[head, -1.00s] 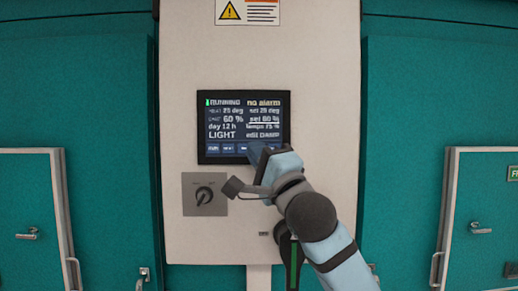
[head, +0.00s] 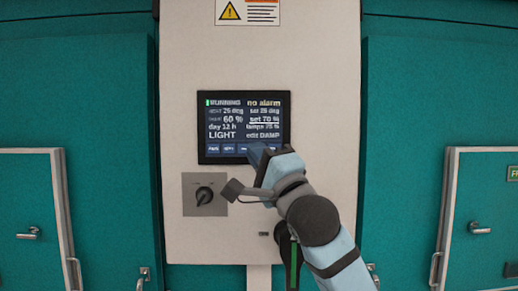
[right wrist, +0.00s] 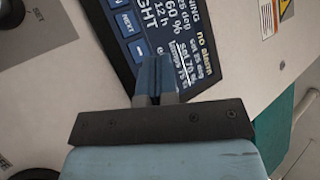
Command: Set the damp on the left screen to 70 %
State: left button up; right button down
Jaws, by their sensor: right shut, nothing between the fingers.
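The screen (head: 243,127) is dark, with white text, on a pale panel. It reads RUNNING, no alarm, LIGHT and edit DAMP. The damp line shows 60 % at left and an underlined "set 70 %" at right. A row of blue buttons (head: 229,149) runs along its bottom edge. My right gripper (head: 262,158) is shut and empty at the lower right of the screen, covering the right end of the button row. In the right wrist view the shut fingers (right wrist: 154,78) lie over the screen (right wrist: 185,45); I cannot tell whether they touch. My left gripper is out of view.
A rotary knob (head: 204,195) on a grey plate sits below the screen at left. A warning label (head: 248,11) is above. Teal chamber walls with doors (head: 28,205) stand on both sides. The panel left of the screen is clear.

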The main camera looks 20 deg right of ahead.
jog(key=s, duration=0.2)
jog(key=s+a, duration=0.1)
jog(key=s, duration=0.1)
jog(key=shift+s+a+p, duration=0.2)
jog(key=shift+s+p, duration=0.1)
jog(key=shift+s, duration=0.1)
jog(key=shift+f, duration=0.1)
dwell(0.5)
